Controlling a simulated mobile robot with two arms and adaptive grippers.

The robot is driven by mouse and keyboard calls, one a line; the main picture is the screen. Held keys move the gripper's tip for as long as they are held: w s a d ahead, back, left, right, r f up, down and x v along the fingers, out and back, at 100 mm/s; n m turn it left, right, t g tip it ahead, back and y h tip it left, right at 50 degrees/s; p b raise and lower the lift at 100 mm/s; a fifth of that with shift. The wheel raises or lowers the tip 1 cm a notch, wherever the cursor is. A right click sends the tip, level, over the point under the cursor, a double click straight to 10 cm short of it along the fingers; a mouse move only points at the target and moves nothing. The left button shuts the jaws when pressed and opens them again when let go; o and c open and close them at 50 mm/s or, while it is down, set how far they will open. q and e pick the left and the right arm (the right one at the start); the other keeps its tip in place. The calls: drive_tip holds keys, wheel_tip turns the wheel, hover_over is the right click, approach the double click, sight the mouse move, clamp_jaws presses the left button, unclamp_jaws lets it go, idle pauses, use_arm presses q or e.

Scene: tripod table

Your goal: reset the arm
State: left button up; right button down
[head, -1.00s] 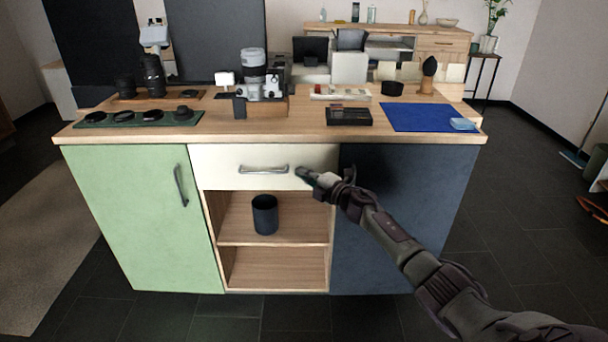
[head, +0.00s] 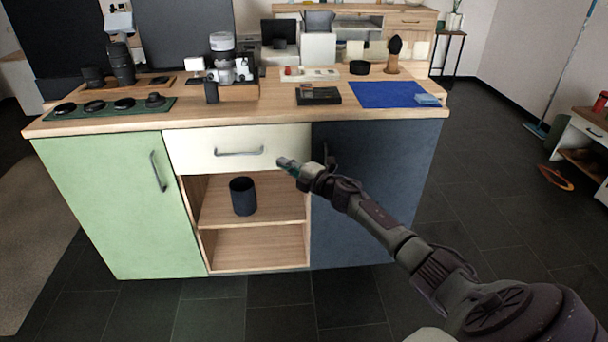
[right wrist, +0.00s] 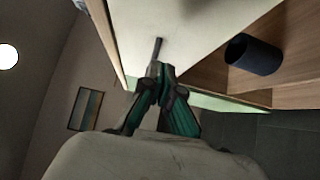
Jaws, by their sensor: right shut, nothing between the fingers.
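My right arm comes in from the lower right in the head view. Its gripper (head: 284,163) is shut and empty, in front of the right end of the white drawer (head: 190,150). The drawer is closed and its metal handle (head: 239,152) lies left of the fingertips, apart from them in the head view. In the right wrist view the gripper (right wrist: 160,70) points along the drawer front, with the handle (right wrist: 157,48) just beyond the fingertips. Whether they touch is unclear there. My left gripper is not in view.
The cabinet has a green door (head: 115,205) at left, a dark blue panel (head: 375,190) at right and an open shelf with a dark cup (head: 243,196). The wooden top (head: 270,105) holds camera gear and a blue mat (head: 385,95).

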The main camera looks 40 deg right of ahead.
use_arm(q)
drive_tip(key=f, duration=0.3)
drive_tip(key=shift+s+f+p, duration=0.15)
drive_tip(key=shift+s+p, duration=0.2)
drive_tip(key=shift+p, duration=0.05)
use_arm(e)
drive_tip(key=v, duration=0.7)
drive_tip(key=shift+f, duration=0.2)
